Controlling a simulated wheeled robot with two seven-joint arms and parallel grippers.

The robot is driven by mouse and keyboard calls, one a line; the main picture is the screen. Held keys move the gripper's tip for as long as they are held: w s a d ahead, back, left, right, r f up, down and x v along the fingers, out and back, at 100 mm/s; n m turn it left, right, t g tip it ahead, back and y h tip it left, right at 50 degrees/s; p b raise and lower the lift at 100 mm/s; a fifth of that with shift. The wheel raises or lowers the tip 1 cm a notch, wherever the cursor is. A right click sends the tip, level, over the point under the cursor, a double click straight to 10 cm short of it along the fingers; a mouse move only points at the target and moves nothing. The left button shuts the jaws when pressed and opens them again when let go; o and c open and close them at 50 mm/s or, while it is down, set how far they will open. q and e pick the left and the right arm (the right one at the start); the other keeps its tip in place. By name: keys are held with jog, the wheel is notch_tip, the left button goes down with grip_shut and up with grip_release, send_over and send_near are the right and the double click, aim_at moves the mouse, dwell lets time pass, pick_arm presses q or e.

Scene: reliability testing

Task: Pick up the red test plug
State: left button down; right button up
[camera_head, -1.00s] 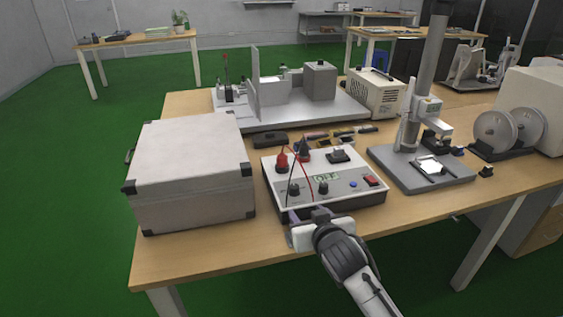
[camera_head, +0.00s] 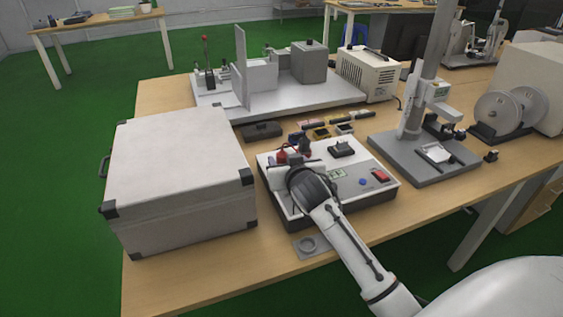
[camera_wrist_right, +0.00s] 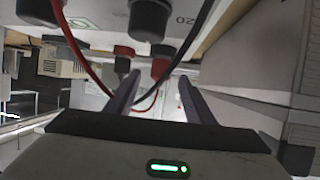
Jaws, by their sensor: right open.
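The red test plug (camera_head: 282,156) stands at the back left of the white-topped tester box (camera_head: 376,194), mostly hidden behind my right gripper. A dark plug (camera_head: 304,143) stands close to its right. My right gripper (camera_head: 289,164) is over the left part of the box. In the right wrist view, its two fingers (camera_wrist_right: 156,92) are open and apart, and the red plug (camera_wrist_right: 160,68) appears between and beyond their tips; I cannot tell whether they touch it. The dark plug with a red base (camera_wrist_right: 124,57) is near one finger. My left gripper is not in view.
A large silver case (camera_head: 180,180) stands close on the left. A grey stand (camera_head: 425,158) is on the right. Red and black leads (camera_wrist_right: 75,45) and dark knobs (camera_wrist_right: 149,18) are close to the fingers. A small grey ring plate (camera_head: 309,246) lies at the table's front edge.

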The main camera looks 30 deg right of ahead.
aim_at(283, 159)
jog(key=shift+f+x, duration=0.2)
jog(key=shift+x, duration=2.35)
jog(key=shift+s+a, duration=0.1)
jog(key=c, duration=1.2)
